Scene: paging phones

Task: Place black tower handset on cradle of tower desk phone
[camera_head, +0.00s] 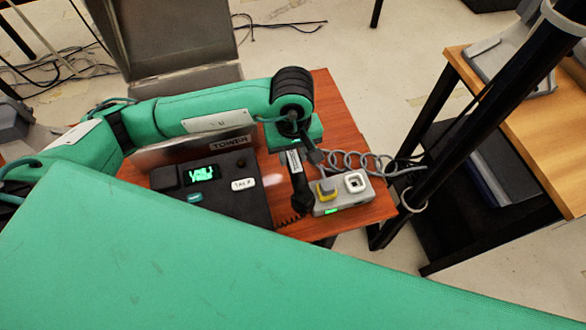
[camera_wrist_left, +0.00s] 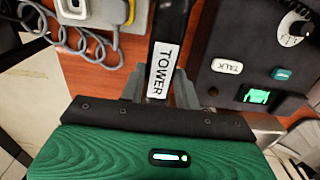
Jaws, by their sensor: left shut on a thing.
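The black tower handset (camera_head: 300,192), with a white TOWER label, is held upright-looking in the head view, to the right of the tower desk phone (camera_head: 235,200). The phone is a black box with a green-lit screen and a white TALK button. My left gripper (camera_head: 298,158) is shut on the handset. In the left wrist view the grey fingers of my left gripper (camera_wrist_left: 158,88) sit on both sides of the labelled handset (camera_wrist_left: 166,50), and the phone (camera_wrist_left: 235,50) is to its right. I cannot make out the cradle clearly. My right gripper is out of view.
A grey box (camera_head: 326,208) with a yellow part and a white-framed button stands right of the handset, with a coiled grey cable (camera_head: 345,160) behind it. A TOWER sign (camera_head: 230,143) stands behind the phone. The wooden table (camera_head: 375,212) ends just right of the grey box.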

